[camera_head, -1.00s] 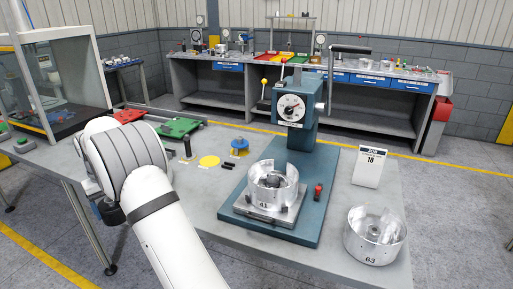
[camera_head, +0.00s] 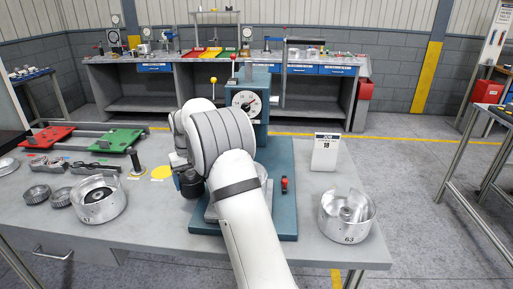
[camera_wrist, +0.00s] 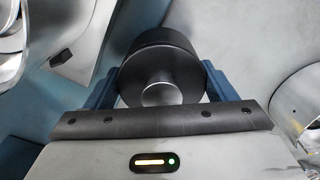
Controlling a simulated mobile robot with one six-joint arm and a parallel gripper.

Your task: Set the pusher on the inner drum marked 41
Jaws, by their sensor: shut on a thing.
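My gripper (camera_wrist: 160,85) is shut on a dark round pusher (camera_wrist: 165,48) with a shiny centre, its blue fingers on either side. In the wrist view a curved silver wall, likely this drum (camera_wrist: 12,45), shows at the upper left, apart from the pusher.
The blue press (camera_head: 254,108) with its dial stands behind my arm. A red-topped item (camera_head: 284,184) lies on its base. Left are another drum (camera_head: 98,205), dark rings (camera_head: 37,195), a black post (camera_head: 135,163) and a yellow disc (camera_head: 162,173).

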